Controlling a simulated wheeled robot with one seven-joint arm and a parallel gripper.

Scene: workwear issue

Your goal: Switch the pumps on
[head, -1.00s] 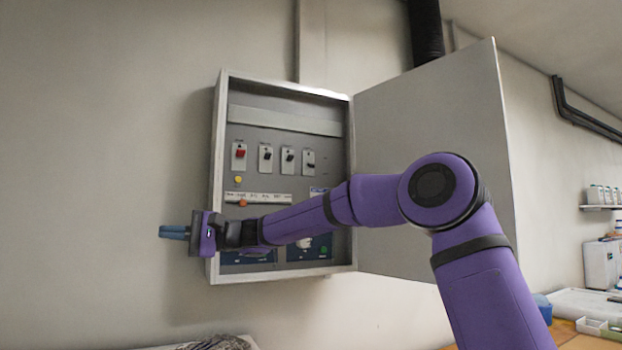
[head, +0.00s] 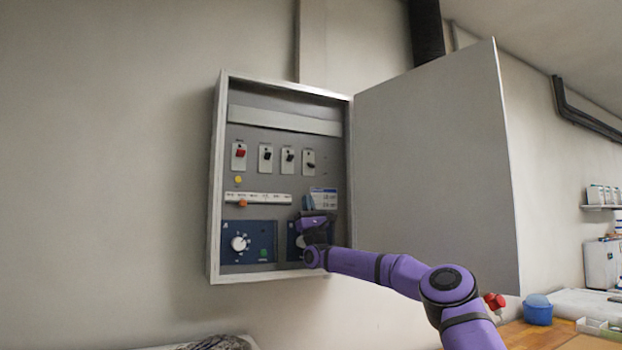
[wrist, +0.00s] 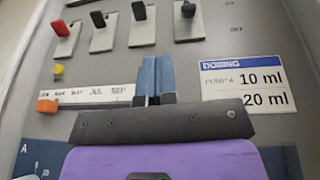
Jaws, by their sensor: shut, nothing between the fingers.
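An open grey cabinet (head: 217,180) hangs on the wall with a row of switches. The leftmost has a red lever (head: 240,153), also in the wrist view (wrist: 61,28). Two black levers (head: 267,156) (head: 290,157) follow. The rightmost black lever (head: 310,165) sits lower on its plate than the others; it also shows in the wrist view (wrist: 188,9). The switch labels are unreadable. My gripper (head: 307,203) is shut and empty in front of the panel, below the rightmost switch. Its blue fingertips (wrist: 156,75) point toward the switch row, apart from the levers.
Below the switches are a yellow button (head: 238,180), a month strip (head: 270,198) with an orange slider (head: 243,203), and a dosing card (head: 325,197) reading 10 ml and 20 ml. A dial (head: 239,243) is lower left. The open door (head: 430,170) stands to the right.

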